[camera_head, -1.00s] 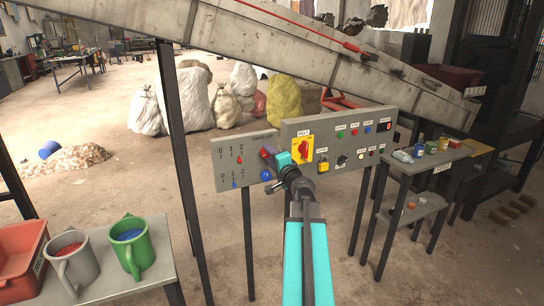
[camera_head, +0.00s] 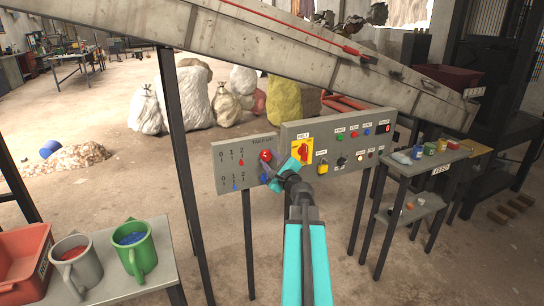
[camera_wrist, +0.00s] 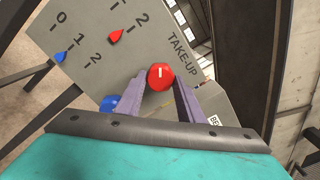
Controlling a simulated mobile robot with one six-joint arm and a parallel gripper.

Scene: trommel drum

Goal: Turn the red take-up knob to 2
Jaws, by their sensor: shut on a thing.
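The red take-up knob (camera_wrist: 160,76) has a pale mark on its face and sits between the two fingertips of my gripper (camera_wrist: 163,83). My gripper is shut on it. In the head view the red knob (camera_head: 265,155) shows at the panel's right side, just above my gripper (camera_head: 272,166). The red pointer (camera_wrist: 115,37) stands below the upper 0-1-2 scale, at about the 2; it also shows in the head view (camera_head: 241,162). The grey TAKE-UP panel (camera_wrist: 130,65) carries both scales.
A blue knob (camera_wrist: 109,103) is just below the red one, partly behind a finger. The blue pointer (camera_wrist: 60,56) is near 1. A control panel (camera_head: 345,135) with a yellow-backed red switch (camera_head: 304,152) adjoins on the right. Mugs (camera_head: 133,250) stand on a table at lower left.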

